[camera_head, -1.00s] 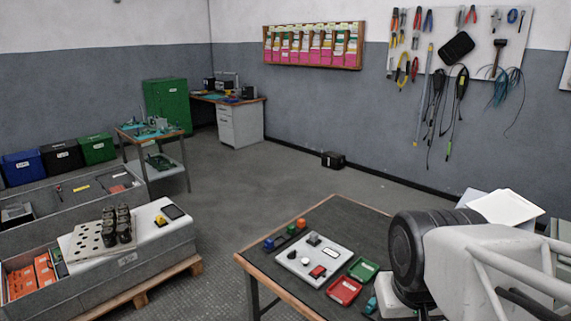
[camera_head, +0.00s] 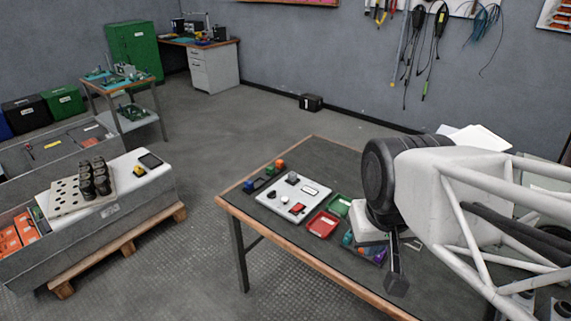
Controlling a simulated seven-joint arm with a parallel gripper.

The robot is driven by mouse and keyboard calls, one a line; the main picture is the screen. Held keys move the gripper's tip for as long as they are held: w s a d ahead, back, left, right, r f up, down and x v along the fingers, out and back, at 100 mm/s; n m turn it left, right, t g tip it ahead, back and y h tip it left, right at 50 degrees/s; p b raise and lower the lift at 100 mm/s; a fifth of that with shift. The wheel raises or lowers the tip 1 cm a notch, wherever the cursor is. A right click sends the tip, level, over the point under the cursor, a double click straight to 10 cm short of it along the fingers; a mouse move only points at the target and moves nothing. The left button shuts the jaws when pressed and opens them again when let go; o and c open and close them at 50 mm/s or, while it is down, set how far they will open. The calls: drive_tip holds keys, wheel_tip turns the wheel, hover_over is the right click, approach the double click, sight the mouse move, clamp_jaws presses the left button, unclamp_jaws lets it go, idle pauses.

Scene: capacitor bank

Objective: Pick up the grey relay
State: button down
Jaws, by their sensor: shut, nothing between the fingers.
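A small grey block (camera_head: 292,178), which looks like the grey relay, sits on the white board (camera_head: 280,206) near its back edge on the table. The same board carries a red block (camera_head: 297,208), a black-and-white rectangular part (camera_head: 310,190), a white round part (camera_head: 284,199) and a small dark part (camera_head: 272,194). My gripper (camera_head: 397,283) is shut and empty. It hangs at the end of my arm, to the right of and nearer than the board, well apart from the grey block.
A red tray (camera_head: 322,224) and a green tray (camera_head: 339,205) lie right of the board. Blue, green and orange blocks (camera_head: 280,165) stand along its back left. Coloured parts (camera_head: 372,253) lie near my gripper. The table's front (camera_head: 300,258) is bare.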

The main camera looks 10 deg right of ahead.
idle(0.3)
drive_tip(key=c, duration=0.7)
unclamp_jaws()
drive_tip(key=w+a+f+m+y, duration=0.2)
drive_tip(key=w+m+y, duration=0.15)
drive_tip(key=w, duration=0.85)
drive_tip(key=w+a+f+m+y, duration=0.25)
drive_tip(key=w+m, duration=0.25)
drive_tip(key=w, duration=0.6)
drive_tip(key=w+a+f+m+y, duration=0.2)
drive_tip(key=w+f+m+y, duration=0.15)
drive_tip(key=w, duration=0.85)
drive_tip(key=w+d+f+m+t, duration=0.2)
drive_tip(key=w+f+m, duration=0.3)
drive_tip(key=w+f, duration=0.3)
drive_tip(key=w+d+f+m+t, duration=0.2)
drive_tip(key=w+f+m, duration=0.3)
drive_tip(key=w+f, duration=0.3)
drive_tip(key=w+d+f+m+t, duration=0.3)
drive_tip(key=w+d+f+m, duration=0.1)
drive_tip(key=w+f, duration=0.4)
drive_tip(key=shift+w+d+f+m, duration=0.1)
drive_tip(key=shift+w+d+m, duration=0.1)
drive_tip(key=shift+w, duration=0.35)
drive_tip(key=shift+w+d+f+m, duration=0.1)
drive_tip(key=shift+w+m, duration=0.1)
drive_tip(key=shift+w, duration=0.35)
